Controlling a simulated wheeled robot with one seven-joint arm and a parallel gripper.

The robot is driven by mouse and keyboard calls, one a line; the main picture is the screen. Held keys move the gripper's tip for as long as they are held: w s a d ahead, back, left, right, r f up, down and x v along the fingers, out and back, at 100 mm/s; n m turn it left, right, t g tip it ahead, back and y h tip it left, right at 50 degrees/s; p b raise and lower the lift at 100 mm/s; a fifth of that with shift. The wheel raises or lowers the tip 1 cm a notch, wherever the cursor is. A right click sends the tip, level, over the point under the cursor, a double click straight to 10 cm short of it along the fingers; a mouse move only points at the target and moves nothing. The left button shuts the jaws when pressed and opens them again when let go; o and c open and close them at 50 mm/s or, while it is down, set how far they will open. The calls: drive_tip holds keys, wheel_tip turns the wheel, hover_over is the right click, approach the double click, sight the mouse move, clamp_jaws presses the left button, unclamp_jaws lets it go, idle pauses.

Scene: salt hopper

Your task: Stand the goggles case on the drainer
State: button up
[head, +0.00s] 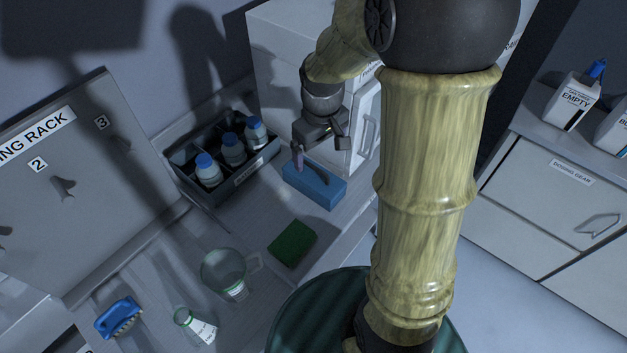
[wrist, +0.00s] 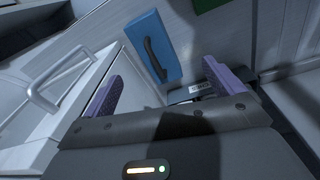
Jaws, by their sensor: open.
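The goggles case looks to be the blue box (head: 312,187) with a dark handle on top. It lies on the counter between the bottle crate and the white cabinet. It also shows in the wrist view (wrist: 150,45), beyond the fingers and a little left of centre. My gripper (head: 318,151) is open and empty, above the case's far end in the head view. Its purple fingers stand apart in the wrist view (wrist: 168,90), with nothing between them. The drainer cannot be told apart surely; the lined counter surface (head: 163,268) at lower left may be it.
A dark crate (head: 206,197) holds blue-capped bottles beside the case. A white cabinet (head: 285,60) with a handle stands behind. A green sponge (head: 292,243), glass jug (head: 222,270), small beaker (head: 194,325) and blue brush (head: 119,317) lie nearer. A pegged rack board (head: 90,190) stands left.

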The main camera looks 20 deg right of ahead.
sight(314, 167)
drive_tip(key=w+n+g, duration=0.1)
drive_tip(key=w+n, duration=0.1)
drive_tip(key=w, duration=0.2)
drive_tip(key=shift+w, duration=0.3)
drive_tip(key=shift+f, duration=0.1)
wheel_tip(314, 167, down, 12)
drive_tip(key=shift+f+p, duration=0.1)
drive_tip(key=shift+p, duration=0.9)
drive_tip(key=shift+w+f+p, duration=0.2)
drive_tip(key=shift+f+p, duration=0.8)
drive_tip(key=shift+f, duration=1.6)
